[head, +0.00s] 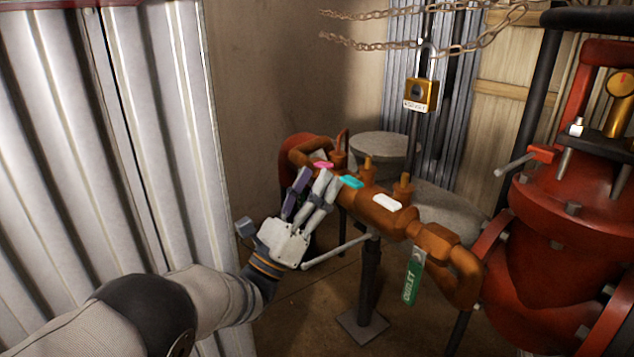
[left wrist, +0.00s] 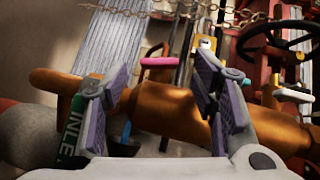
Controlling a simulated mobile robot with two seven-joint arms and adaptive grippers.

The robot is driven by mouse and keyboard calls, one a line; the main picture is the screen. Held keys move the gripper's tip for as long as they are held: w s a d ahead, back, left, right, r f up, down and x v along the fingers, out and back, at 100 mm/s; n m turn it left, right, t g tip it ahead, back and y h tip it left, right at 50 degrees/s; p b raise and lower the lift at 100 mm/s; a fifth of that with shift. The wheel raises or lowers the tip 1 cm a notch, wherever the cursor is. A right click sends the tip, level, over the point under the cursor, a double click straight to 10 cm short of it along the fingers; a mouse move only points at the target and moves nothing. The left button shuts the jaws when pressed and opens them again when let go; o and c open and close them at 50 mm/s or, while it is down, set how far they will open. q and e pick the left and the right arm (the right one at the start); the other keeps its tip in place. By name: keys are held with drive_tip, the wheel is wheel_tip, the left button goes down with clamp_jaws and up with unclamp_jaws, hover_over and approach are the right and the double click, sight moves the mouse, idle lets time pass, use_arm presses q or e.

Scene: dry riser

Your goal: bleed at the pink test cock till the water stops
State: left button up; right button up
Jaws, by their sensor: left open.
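The pink test cock handle (head: 322,165) sits on the upper side of the bronze valve body (head: 375,212), near its far left end. My left gripper (head: 314,176) is open just in front of it, with its fingers reaching up toward the handle. In the left wrist view the pink handle (left wrist: 160,61) appears between the two spread fingertips (left wrist: 163,75), with the bronze body (left wrist: 165,108) across behind the fingers. I cannot tell whether a finger touches the handle. No running water can be made out. My right gripper is in neither view.
Teal (head: 350,182) and white (head: 387,202) handles sit further right on the body. A pale lever (head: 337,252) juts out below. A green OUTLET tag (head: 412,277) hangs at right, near a large red valve (head: 560,220). Corrugated metal (head: 90,130) stands at left. A padlock (head: 421,95) hangs above.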

use_arm(q)
drive_tip(key=shift+x, duration=0.75)
drive_tip(key=c, duration=1.2)
drive_tip(key=shift+o, duration=0.2)
drive_tip(key=n+t+y+p, duration=0.1)
drive_tip(key=n, duration=0.1)
drive_tip(key=r+n+t+y+p, duration=0.1)
drive_tip(key=n+y+p, duration=0.1)
drive_tip(key=shift+s+d+y, duration=0.1)
drive_tip(key=shift+s+y, duration=0.05)
drive_tip(key=shift+y, duration=0.15)
drive_tip(key=shift+f+n+t+y, duration=0.3)
drive_tip(key=shift+f+n+y, duration=0.25)
drive_tip(key=shift+n, duration=0.35)
drive_tip(key=o, duration=1.2)
drive_tip(key=shift+r, duration=0.1)
drive_tip(key=shift+c, duration=0.2)
